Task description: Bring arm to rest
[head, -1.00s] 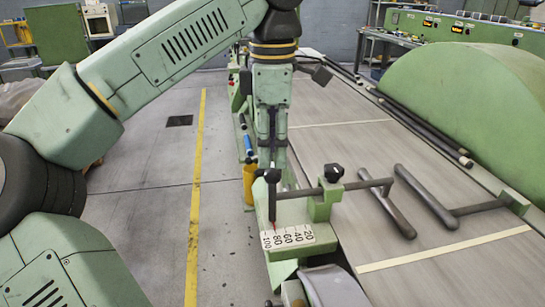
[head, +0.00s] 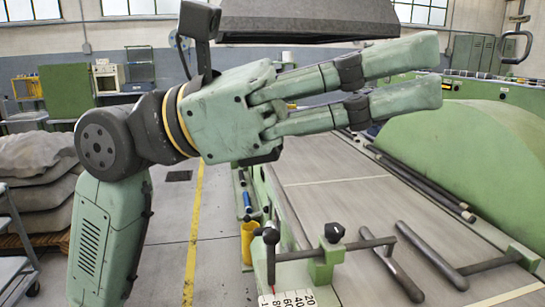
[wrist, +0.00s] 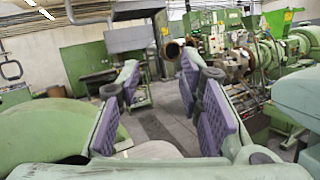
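My gripper (head: 432,74) is at the upper middle of the head view, raised above the green machine. Its two long green fingers point to the right, with a clear gap between them and nothing held. My forearm (head: 105,230) stands nearly upright at the left, with the dark wrist joint bent at its top. In the wrist view my gripper (wrist: 158,80) shows two fingers with purple inner pads, spread apart and empty. The fingers touch nothing that I can see.
Below is a grey machine bed (head: 350,210) with dark handles (head: 397,262) and a numbered scale (head: 285,298). A green rounded cover (head: 470,150) is at the right. Stacked sacks (head: 35,190) stand left. The wrist view shows a green extruder (wrist: 260,60) and open floor.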

